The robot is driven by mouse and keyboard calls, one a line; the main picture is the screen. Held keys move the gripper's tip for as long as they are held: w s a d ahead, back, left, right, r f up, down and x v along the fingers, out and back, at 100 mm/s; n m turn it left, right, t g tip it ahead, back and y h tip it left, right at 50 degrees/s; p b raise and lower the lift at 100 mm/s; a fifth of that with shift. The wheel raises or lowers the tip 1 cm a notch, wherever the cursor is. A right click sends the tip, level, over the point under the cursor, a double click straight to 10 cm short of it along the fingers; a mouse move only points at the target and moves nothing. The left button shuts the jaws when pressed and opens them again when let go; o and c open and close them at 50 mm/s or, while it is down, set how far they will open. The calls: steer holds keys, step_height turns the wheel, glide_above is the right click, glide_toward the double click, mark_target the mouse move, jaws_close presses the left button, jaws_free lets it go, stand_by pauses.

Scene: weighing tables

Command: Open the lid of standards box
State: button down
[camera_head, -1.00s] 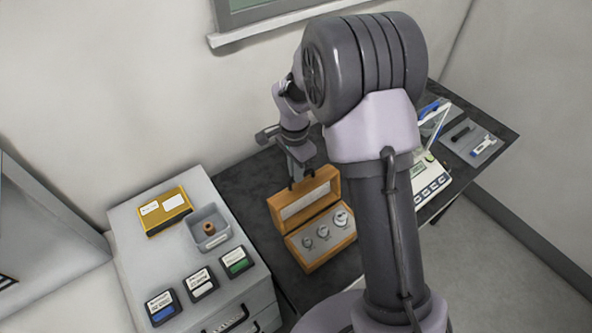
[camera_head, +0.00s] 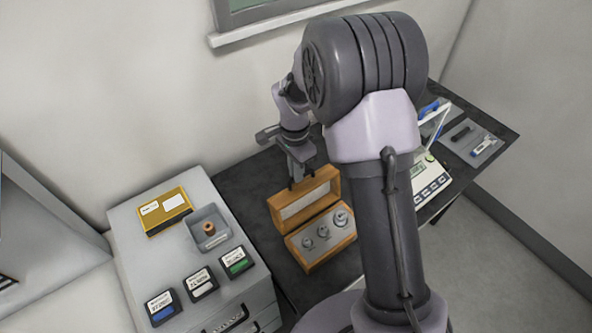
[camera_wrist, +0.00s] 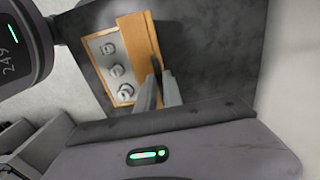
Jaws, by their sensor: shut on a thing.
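The standards box (camera_head: 305,259) is a wooden case on the dark table, with several metal weights (camera_head: 323,231) seated in its grey insert. Its lid (camera_head: 287,203) stands raised at the back, its pale inner panel facing forward. My gripper (camera_head: 301,183) is at the lid's top edge and is shut on it. In the wrist view the lid (camera_wrist: 136,36) appears edge-on between the box and my fingers (camera_wrist: 158,88), with the weights (camera_wrist: 117,71) to its left. The exact contact of the fingertips is partly hidden.
A grey cabinet (camera_head: 130,232) at left bears a yellow box (camera_head: 163,211), a grey bin (camera_head: 222,243) with a brown cylinder, and several labelled cases (camera_head: 200,282). A balance (camera_head: 433,178) stands right, partly behind my arm. A grey tray (camera_head: 468,142) lies farther right.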

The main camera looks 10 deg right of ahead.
steer(key=shift+s+d+f+b, duration=0.1)
steer(key=shift+b, duration=0.45)
steer(key=s+b, duration=0.1)
steer(key=s+d+r+t+b, duration=0.1)
steer(key=s, duration=0.1)
steer(key=shift+s+r, duration=0.1)
steer(key=shift+r, duration=0.1)
steer(key=shift+y, duration=0.3)
steer(key=c, duration=1.5)
jaws_free()
steer(key=r+p, duration=0.1)
steer(key=r, duration=0.4)
steer(key=r+p, duration=0.1)
steer(key=r, duration=0.5)
steer(key=s+r+p, duration=0.1)
steer(key=r+p, duration=0.1)
steer(key=r, duration=0.4)
steer(key=shift+d+r, duration=0.15)
steer(key=shift+d, duration=0.1)
